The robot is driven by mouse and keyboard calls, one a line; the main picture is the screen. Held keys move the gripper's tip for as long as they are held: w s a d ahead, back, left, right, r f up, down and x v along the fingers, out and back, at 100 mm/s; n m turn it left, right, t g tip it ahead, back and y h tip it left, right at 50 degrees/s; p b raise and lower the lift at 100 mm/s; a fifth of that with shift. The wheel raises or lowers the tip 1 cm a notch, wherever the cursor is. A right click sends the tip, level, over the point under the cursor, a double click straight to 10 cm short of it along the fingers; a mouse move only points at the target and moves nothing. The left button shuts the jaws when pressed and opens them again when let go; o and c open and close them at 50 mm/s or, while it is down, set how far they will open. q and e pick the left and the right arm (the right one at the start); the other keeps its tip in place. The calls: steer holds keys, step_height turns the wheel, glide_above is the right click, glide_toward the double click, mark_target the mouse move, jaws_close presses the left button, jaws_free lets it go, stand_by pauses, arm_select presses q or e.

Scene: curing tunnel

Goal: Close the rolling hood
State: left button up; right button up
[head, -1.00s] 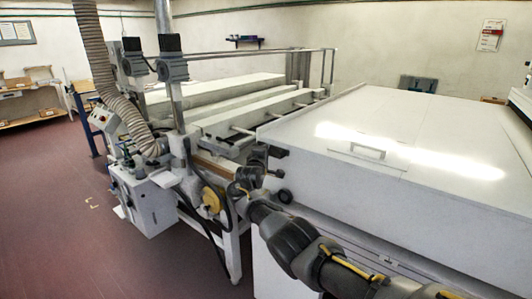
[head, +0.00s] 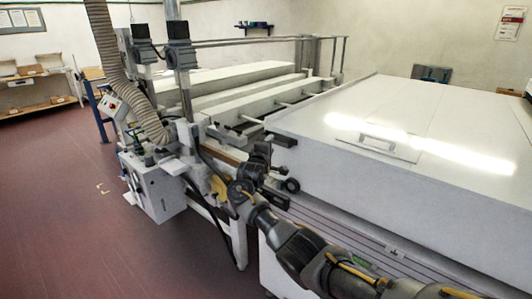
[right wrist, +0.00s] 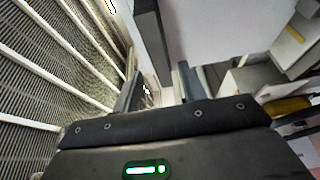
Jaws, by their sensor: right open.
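The rolling hood is the large white box-shaped cover (head: 440,120) filling the right half of the head view, with a flat pale handle (head: 376,147) on its top. My right arm reaches in from the bottom right, along the hood's near side. My right gripper (head: 278,190) is by the hood's near left corner, below the top. In the right wrist view its two dark fingers (right wrist: 160,88) stand apart with no held object visible between them. A dark upright bar (right wrist: 150,40) and a pale panel lie beyond them; contact cannot be told. My left gripper is out of view.
Left of the hood stands a machine with white beams (head: 245,100), dark rollers or knobs and a ribbed hose (head: 100,60). A white control box (head: 155,190) stands near it. Grooved rails (head: 370,240) run below the hood's near edge. Red floor at left is clear.

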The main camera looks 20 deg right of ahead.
steer(key=v, duration=0.5)
steer(key=shift+s+a, duration=0.2)
steer(key=shift+s, duration=0.05)
